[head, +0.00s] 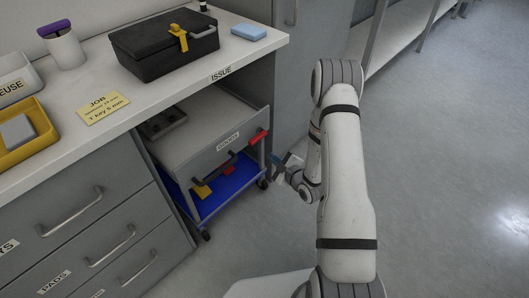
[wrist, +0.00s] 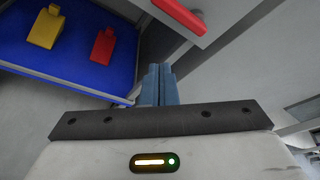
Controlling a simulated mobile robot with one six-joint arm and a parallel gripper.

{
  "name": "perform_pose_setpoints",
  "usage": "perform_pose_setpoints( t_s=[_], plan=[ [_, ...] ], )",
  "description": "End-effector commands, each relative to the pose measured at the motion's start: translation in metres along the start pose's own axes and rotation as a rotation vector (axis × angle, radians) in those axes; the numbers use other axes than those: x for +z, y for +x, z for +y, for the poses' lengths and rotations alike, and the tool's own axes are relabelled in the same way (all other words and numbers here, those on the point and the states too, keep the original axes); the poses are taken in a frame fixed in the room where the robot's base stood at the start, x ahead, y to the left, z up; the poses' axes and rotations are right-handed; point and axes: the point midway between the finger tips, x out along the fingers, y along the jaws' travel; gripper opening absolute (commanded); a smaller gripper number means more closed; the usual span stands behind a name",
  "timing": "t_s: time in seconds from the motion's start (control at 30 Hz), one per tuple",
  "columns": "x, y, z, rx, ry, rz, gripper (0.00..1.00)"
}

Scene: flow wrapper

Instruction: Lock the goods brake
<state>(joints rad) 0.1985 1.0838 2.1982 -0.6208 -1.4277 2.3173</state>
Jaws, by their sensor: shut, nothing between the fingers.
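A grey cart stands under the counter, with a label that seems to read GOODS (head: 228,142) on its front. A red bar (head: 257,137) sits at its upper right front corner; in the wrist view the red bar (wrist: 180,16) is at the top. A red piece (wrist: 103,46) and a yellow piece (wrist: 45,27) sit on the cart's blue lower deck (wrist: 75,65). I cannot tell which of these is the brake. My gripper (head: 279,160) is shut and empty, just right of the cart's front; its blue fingers (wrist: 158,72) point toward the cart, apart from the red bar.
The white counter (head: 160,95) overhangs the cart and carries a black case (head: 160,48), a blue block (head: 248,32) and a yellow tray (head: 45,140). Drawers (head: 75,215) stand left of the cart. The floor (head: 440,170) to the right is clear.

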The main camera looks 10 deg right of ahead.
Motion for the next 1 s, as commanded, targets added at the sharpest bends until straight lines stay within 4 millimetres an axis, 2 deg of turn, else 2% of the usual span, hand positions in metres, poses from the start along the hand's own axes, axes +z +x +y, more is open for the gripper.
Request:
perform_pose_setpoints(
  t_s=[0.1,0.23,0.83,0.93,1.0],
  plan=[
    [-0.001,-0.017,-0.005,-0.001,0.002,0.003,0.00],
    [-0.002,-0.026,-0.006,-0.001,0.000,0.001,0.00],
    [-0.002,-0.028,-0.007,0.001,-0.005,0.002,0.00],
    [0.007,-0.028,-0.019,0.012,-0.057,0.021,0.00],
    [0.019,-0.029,-0.036,0.030,-0.141,0.054,0.00]
  ],
)
